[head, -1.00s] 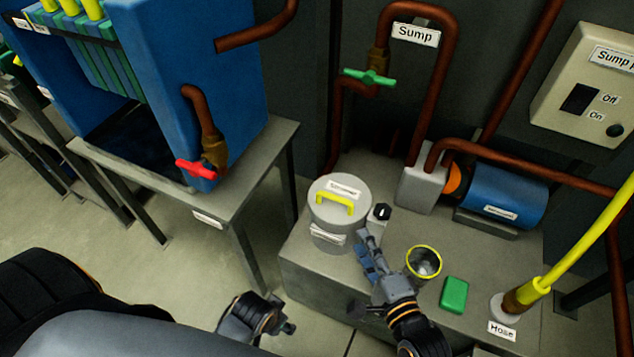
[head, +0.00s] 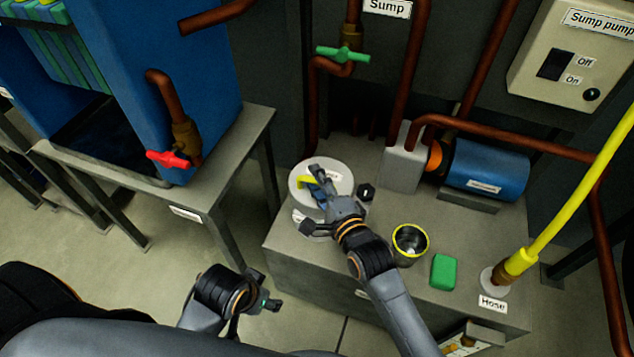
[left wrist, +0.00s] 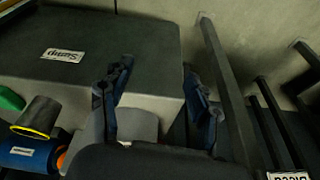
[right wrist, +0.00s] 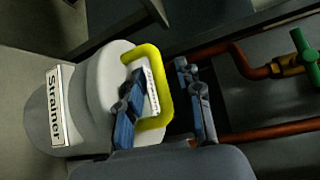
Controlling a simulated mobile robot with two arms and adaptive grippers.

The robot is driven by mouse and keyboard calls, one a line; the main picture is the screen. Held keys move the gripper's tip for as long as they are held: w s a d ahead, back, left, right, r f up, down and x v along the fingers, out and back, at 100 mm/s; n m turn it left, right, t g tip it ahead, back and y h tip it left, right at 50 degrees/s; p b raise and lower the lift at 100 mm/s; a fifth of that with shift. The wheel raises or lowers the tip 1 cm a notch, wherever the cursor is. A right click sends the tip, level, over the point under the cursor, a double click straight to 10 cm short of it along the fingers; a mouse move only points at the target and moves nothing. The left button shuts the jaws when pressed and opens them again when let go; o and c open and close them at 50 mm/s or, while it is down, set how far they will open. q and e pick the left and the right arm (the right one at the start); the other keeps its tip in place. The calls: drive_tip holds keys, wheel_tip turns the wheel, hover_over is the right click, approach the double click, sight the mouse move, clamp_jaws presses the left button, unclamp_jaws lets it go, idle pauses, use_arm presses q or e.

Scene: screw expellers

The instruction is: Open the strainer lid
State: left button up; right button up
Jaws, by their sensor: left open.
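The strainer (head: 314,228) is a grey-white can on the plinth, with a pale round lid (head: 337,174) and a yellow handle (head: 306,181). The handle also shows in the right wrist view (right wrist: 164,80). My right gripper (head: 318,186) is over the lid at the handle. In the right wrist view my right gripper (right wrist: 163,105) is open, one finger inside the handle loop and the other outside, with a gap beside the bar. The lid sits on the can. My left gripper (head: 268,291) is open and empty, low in front of the plinth; it shows in its wrist view (left wrist: 158,92).
On the plinth (head: 320,262) are a yellow-rimmed cup (head: 410,243), a green block (head: 443,272), a small dark knob (head: 366,192), a blue pump (head: 488,168) and a yellow hose (head: 565,190). Brown pipes rise behind. A table with a blue machine (head: 200,90) stands left.

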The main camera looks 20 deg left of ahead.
clamp_jaws()
idle(0.4)
